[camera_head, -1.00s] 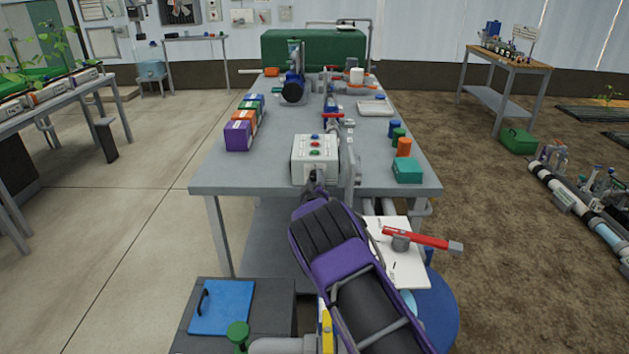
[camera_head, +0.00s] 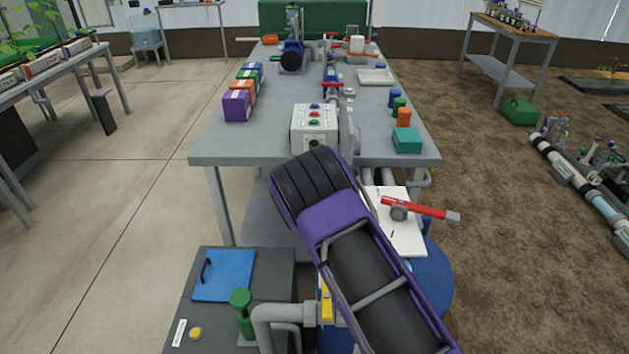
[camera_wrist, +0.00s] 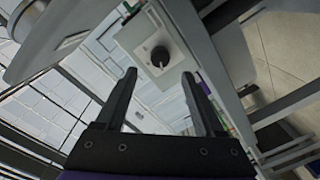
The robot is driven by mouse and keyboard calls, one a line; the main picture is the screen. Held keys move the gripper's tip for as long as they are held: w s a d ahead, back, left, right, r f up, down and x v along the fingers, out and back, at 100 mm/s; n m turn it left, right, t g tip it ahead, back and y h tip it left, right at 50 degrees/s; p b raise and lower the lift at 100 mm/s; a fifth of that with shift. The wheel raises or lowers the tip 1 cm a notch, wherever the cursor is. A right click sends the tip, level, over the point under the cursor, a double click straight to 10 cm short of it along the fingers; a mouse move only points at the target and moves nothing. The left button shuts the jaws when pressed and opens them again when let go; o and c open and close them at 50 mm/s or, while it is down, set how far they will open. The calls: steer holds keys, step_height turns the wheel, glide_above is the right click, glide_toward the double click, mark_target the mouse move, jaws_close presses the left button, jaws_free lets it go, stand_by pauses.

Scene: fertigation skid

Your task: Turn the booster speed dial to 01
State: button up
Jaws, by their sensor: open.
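The booster speed dial appears to be the black round knob (camera_wrist: 160,56) on a pale box face in the wrist view. Its pointer and numbers are too small to read. My gripper (camera_wrist: 159,75) is open, its two dark fingers to either side below the knob in the picture. The knob shows between and just beyond the fingertips, and nothing is held. My purple and black arm hides the gripper there.
The grey table (camera_head: 240,148) carries colored boxes (camera_head: 237,104) at left, a grey round pump part (camera_head: 350,136) close right of the control box, and a teal block (camera_head: 407,140) at right.

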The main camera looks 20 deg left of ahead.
steer(key=v, duration=1)
steer(key=shift+s+p, duration=0.35)
steer(key=shift+p, duration=0.05)
steer(key=shift+d+r, duration=0.1)
steer(key=shift+r, duration=0.05)
